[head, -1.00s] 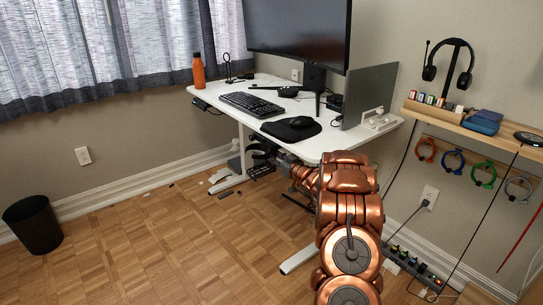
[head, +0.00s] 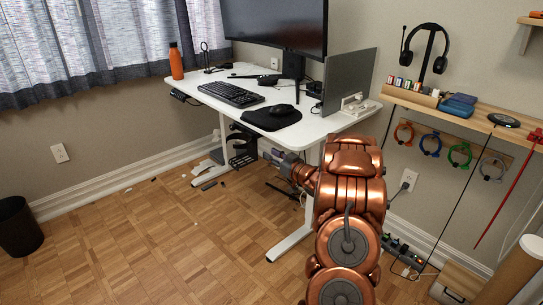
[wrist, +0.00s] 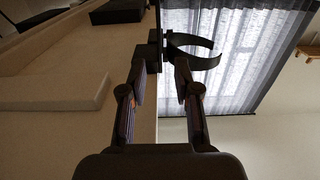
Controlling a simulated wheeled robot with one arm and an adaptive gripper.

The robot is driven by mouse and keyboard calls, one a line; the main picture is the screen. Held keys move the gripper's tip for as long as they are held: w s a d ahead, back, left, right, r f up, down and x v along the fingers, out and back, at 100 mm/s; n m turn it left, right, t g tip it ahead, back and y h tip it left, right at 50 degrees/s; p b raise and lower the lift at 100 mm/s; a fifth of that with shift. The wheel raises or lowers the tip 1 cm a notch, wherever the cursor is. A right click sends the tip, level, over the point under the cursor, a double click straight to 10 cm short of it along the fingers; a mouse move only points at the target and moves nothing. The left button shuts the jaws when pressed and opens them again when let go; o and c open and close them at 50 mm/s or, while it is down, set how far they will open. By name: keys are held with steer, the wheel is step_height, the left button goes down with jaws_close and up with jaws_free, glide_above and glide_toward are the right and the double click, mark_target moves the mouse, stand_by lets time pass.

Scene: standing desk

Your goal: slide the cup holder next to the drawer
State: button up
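The cup holder (wrist: 192,39) is a black open ring on a dark bracket, mounted on the desk's underside. In the wrist view it is at the top middle, just beyond my fingertips. In the head view a dark ringed shape (head: 241,150) under the desk looks like it. My gripper (wrist: 160,64) is open, its fingers on either side of the bracket's line; I cannot tell whether they touch it. In the head view my arm hides much of the area under the desk.
The white desk (head: 205,85) carries a keyboard (head: 231,94), monitor and orange bottle (head: 176,62). A desk leg (head: 290,243) stands beside my arm. A shelf with hanging rings (head: 460,154) is at the right. The floor left of the desk is mostly clear, with small scraps.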

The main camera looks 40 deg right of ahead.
mark_target(257, 151)
steer(key=shift+w+f+b, duration=0.35)
steer(key=shift+w+b, duration=0.8)
steer(key=shift+w, duration=0.4)
steer(key=shift+w+f+b, duration=0.35)
steer(key=shift+w+b, duration=0.85)
steer(key=shift+w, duration=0.3)
steer(key=shift+w+f+b, duration=0.35)
steer(key=shift+w+b, duration=0.8)
steer(key=shift+w, duration=0.4)
jaws_close()
